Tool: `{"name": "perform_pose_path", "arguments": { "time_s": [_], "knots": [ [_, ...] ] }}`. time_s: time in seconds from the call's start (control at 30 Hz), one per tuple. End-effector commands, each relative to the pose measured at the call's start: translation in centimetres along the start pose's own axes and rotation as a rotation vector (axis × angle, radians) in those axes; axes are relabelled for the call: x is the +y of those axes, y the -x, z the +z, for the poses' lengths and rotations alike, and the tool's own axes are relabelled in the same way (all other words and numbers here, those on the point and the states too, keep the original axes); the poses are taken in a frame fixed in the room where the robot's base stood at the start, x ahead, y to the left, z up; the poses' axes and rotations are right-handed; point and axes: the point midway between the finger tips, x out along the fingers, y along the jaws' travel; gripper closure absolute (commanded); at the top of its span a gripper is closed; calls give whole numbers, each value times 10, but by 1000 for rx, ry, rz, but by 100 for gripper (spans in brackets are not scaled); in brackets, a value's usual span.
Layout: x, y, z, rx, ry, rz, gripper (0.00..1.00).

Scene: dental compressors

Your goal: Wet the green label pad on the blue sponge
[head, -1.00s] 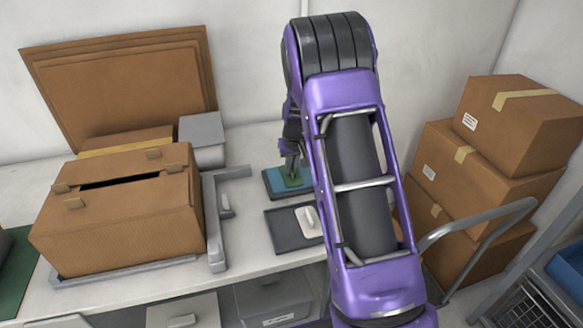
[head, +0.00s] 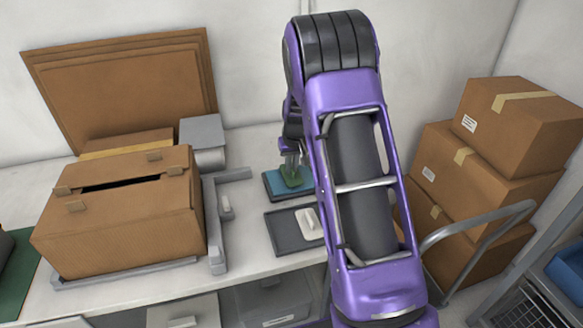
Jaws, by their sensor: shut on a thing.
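My gripper (head: 291,163) is shut on the green label pad (head: 292,179), its fingers pointing down. The pad is over the blue sponge (head: 276,185), which lies in a dark shallow tray at the back of the bench. The pad appears slightly tilted. I cannot tell whether it touches the sponge or is just above it. My arm hides the right end of the sponge and its tray.
A dark tray (head: 283,240) with a white handled pad (head: 309,222) lies just in front of the sponge. A cardboard box (head: 120,225) with a slot sits in a grey fixture (head: 217,235) to the left. Stacked boxes (head: 470,175) and a trolley stand right.

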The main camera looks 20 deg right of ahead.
Motion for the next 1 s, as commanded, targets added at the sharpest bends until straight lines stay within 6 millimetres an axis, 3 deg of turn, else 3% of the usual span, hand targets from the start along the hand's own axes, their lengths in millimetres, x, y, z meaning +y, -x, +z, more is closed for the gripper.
{"name": "perform_pose_path", "arguments": {
  "time_s": [0.6,1.0],
  "knots": [
    [0,51,-16,2,-1,0,100],
    [0,54,-17,2,0,0,100]
  ]
}}
